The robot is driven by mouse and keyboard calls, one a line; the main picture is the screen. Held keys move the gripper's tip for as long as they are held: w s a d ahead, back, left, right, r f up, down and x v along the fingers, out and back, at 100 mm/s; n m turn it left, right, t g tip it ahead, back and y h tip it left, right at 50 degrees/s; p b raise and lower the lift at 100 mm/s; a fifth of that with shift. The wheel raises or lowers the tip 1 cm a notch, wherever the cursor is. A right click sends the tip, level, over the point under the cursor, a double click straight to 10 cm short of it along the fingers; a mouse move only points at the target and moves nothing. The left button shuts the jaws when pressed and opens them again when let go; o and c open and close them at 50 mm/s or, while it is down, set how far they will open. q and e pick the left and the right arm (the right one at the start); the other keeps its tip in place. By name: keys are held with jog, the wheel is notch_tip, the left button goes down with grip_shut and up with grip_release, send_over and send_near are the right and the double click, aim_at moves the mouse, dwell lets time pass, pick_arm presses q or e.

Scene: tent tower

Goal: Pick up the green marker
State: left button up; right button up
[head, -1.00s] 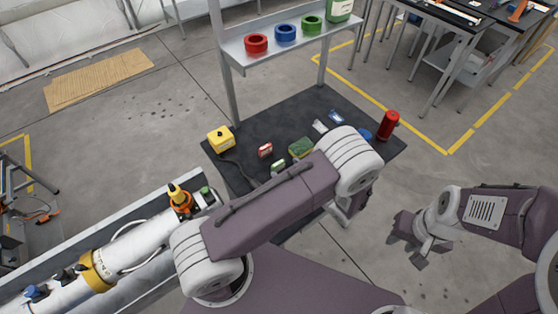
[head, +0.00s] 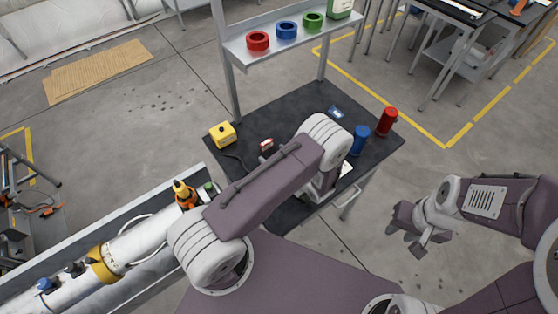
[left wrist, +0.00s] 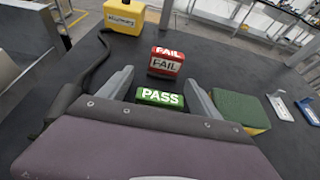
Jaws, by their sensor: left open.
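The green marker (left wrist: 160,97) is a small block with a white PASS label, lying on the dark table in the left wrist view. My left gripper (left wrist: 160,78) is open, with one finger on each side of the marker. The marker lies between the fingers, not visibly clamped; whether either finger touches it I cannot tell. In the head view my left arm hides the marker and the left fingertips. My right gripper (head: 408,240) is off to the right of the table over the floor, empty, its fingers apart.
A red FAIL block (left wrist: 166,62) stands just beyond the green marker. A green-and-yellow sponge (left wrist: 240,112) is close beside the right finger. A yellow box (head: 222,135) with a cable is at the table's left. Blue (head: 360,140) and red (head: 387,122) cylinders stand right.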

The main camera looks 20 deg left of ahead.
pick_arm(q)
jog(key=shift+s+d, duration=0.1)
jog(key=shift+d, duration=0.05)
jog(key=c, duration=1.4)
jog(key=shift+r, duration=0.1)
jog(key=shift+c, duration=0.2)
notch_tip(320, 180, up, 4)
jog(key=shift+r+b, duration=0.1)
jog(key=shift+b, duration=0.3)
jog(key=r+b+v, duration=0.1)
jog(key=v, duration=1.2)
jog(key=shift+a+r, duration=0.2)
jog(key=shift+r, duration=0.15)
